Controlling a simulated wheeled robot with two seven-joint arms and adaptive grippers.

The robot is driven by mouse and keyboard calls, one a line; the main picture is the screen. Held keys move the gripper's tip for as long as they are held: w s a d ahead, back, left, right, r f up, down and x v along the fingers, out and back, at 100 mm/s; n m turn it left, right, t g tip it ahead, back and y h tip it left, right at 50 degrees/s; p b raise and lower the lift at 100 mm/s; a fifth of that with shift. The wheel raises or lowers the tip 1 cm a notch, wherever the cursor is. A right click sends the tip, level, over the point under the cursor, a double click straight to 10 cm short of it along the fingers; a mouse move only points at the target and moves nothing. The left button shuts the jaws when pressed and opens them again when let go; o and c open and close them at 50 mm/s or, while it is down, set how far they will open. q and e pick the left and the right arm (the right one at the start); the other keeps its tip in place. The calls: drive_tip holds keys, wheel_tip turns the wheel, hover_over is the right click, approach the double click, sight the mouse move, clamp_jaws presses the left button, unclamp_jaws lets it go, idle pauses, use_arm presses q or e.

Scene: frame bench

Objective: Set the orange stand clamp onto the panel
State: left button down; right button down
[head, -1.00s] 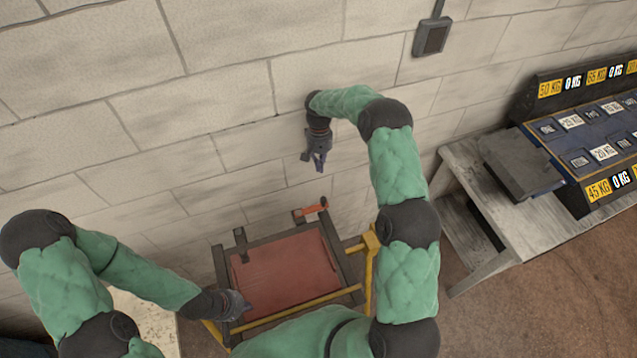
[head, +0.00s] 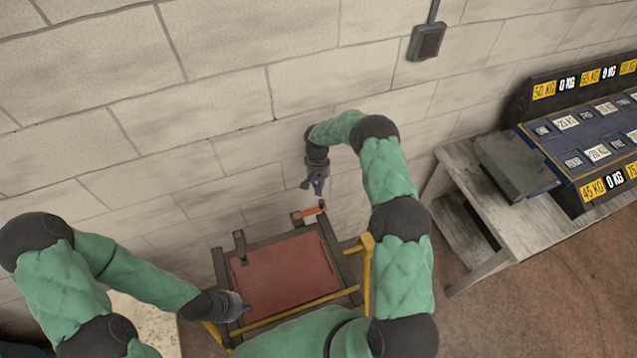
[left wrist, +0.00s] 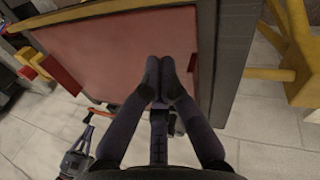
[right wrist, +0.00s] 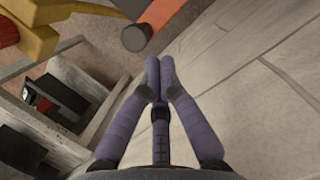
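The orange stand clamp (head: 312,211) is at the far right corner of the red panel's (head: 285,272) dark frame in the head view; whether it touches the frame I cannot tell. Its orange bar shows in the left wrist view (left wrist: 98,112) and at the top of the right wrist view (right wrist: 164,11). My right gripper (head: 317,190) points down just above the clamp, apart from it; its fingertips (right wrist: 159,68) are together and empty. My left gripper (head: 243,306) is by the panel's near left side, fingertips (left wrist: 160,65) together over the red face, holding nothing visible.
A yellow stand (head: 367,270) carries the framed panel. A dark upright piece (head: 240,245) stands at the frame's far left. The block wall (head: 220,80) is close behind. A grey bench (head: 480,185) with a labelled console (head: 590,135) stands right.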

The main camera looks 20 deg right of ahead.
use_arm(q)
drive_tip(key=shift+w+f+b, duration=0.1)
drive_tip(key=shift+f+b, duration=0.15)
drive_tip(key=shift+b, duration=0.05)
use_arm(e)
drive_tip(key=shift+s+d+f+m, duration=0.1)
drive_tip(key=shift+s+d+m, duration=0.05)
drive_tip(key=shift+s+m, duration=0.45)
